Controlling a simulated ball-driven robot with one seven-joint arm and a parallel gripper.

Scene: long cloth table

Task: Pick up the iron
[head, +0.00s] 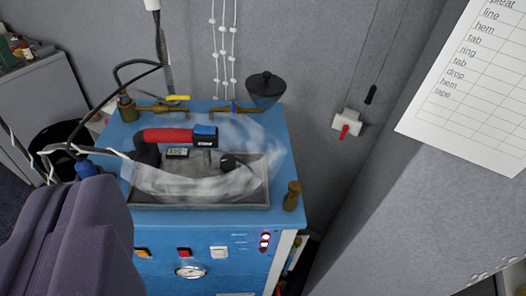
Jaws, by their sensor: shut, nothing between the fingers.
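The iron (180,136) has a red handle with a blue and black end. It lies in a grey metal tray (200,205) on top of a blue cabinet (225,240). Whitish steam or a clear film covers much of its body, so its sole and outline are hard to make out. A dark hose or cable is near its left end. My gripper is not in view.
Brass pipes with valves (155,109) and a dark funnel (266,85) stand behind the tray. A brass knob (292,195) is at its right. A purple-grey padded form (70,240) fills the lower left. Cables hang at the left. A grey wall stands close at right.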

